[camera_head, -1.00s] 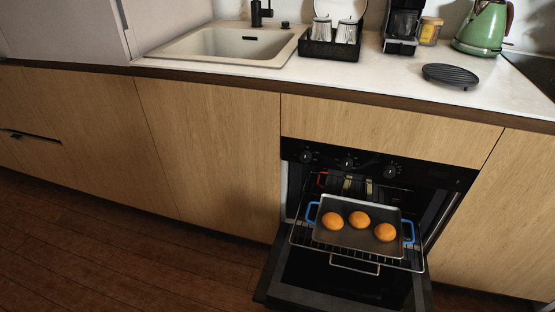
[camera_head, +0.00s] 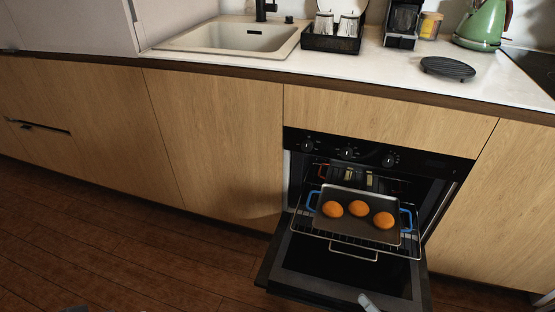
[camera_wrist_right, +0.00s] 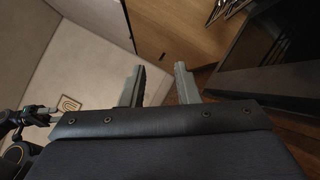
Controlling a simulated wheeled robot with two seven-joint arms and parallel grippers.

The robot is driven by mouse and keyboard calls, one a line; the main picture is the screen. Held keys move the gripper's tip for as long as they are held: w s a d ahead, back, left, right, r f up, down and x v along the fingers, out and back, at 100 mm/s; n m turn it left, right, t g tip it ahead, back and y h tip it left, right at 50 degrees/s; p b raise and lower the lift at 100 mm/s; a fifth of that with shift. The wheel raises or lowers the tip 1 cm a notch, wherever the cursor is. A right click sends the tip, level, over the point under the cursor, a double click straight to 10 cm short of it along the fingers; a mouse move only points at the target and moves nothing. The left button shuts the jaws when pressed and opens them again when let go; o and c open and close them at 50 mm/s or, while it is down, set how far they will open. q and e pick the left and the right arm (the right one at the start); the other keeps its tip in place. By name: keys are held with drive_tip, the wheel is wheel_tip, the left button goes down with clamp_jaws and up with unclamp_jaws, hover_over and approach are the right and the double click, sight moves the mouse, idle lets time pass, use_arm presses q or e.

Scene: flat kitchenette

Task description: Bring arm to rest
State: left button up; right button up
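My right gripper (camera_wrist_right: 159,68) shows in the right wrist view with its two grey fingers apart and nothing between them. In the head view only a pale tip of my right gripper (camera_head: 368,302) shows at the bottom edge, in front of the open oven door.
The oven door (camera_head: 345,285) is open and juts out low. A tray (camera_head: 345,228) with blue handles and three orange-brown buns sits on the pulled-out oven rack (camera_head: 300,224). A black trivet (camera_head: 447,69) lies on the counter. The floor at left is clear.

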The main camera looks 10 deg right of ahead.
drive_tip(key=s+a+r+n+g+h, duration=0.1)
drive_tip(key=a+r+n+g, duration=0.4)
drive_tip(key=r+n+g, duration=0.8)
drive_tip(key=s+a+r+n+g+h, duration=0.1)
drive_tip(key=a+r+n+g, duration=0.45)
drive_tip(key=n, duration=1.25)
wheel_tip(320, 180, up, 31)
drive_tip(key=s+d+n+t+h+p, duration=0.1)
drive_tip(key=n+t+h+p, duration=0.3)
drive_tip(key=p, duration=1.9)
drive_tip(key=s+n+t, duration=0.1)
drive_tip(key=n+t, duration=0.1)
drive_tip(key=n, duration=0.3)
